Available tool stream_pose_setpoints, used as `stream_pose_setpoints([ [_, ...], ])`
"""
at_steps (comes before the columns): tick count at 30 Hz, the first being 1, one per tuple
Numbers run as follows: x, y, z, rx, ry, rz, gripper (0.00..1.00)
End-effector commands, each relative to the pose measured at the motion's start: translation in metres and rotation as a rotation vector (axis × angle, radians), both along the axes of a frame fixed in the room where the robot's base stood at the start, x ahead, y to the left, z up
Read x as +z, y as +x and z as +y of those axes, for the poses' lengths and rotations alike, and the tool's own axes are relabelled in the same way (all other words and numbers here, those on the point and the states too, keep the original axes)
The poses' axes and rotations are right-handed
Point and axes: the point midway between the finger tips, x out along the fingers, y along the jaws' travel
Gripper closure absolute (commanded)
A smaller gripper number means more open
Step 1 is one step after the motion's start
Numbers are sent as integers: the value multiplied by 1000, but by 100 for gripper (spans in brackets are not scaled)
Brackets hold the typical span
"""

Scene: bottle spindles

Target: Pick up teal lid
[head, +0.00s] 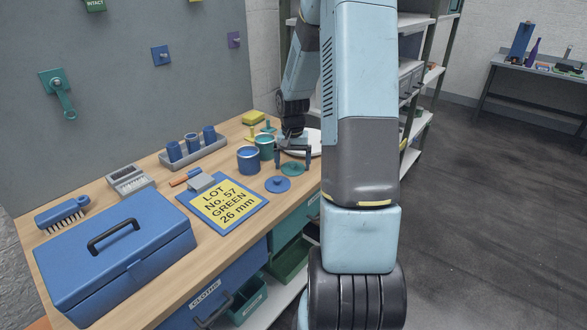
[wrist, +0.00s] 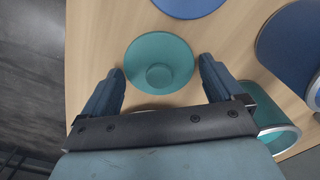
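The teal lid (head: 292,169) lies flat on the wooden bench near its front right edge. In the wrist view the teal lid (wrist: 159,63) is a round disc with a small knob in its middle. My gripper (head: 293,156) is over the lid. In the wrist view my gripper (wrist: 162,76) is open, with one finger on each side of the lid's near part and nothing held. I cannot tell the exact height of the fingers above the bench.
A blue lid (head: 278,184) lies just beside the teal one. A blue pot (head: 248,160) and a teal pot (head: 265,147) stand close by. A lot sign (head: 247,205), grey tray (head: 215,149) and blue toolbox (head: 130,268) occupy the bench further left.

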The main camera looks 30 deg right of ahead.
Motion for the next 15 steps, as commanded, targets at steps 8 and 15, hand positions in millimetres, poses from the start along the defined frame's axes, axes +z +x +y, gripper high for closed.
stream_pose_setpoints([
  [8,0,0,0,0,0,0,34],
  [15,0,0,0,-1,0,0,47],
])
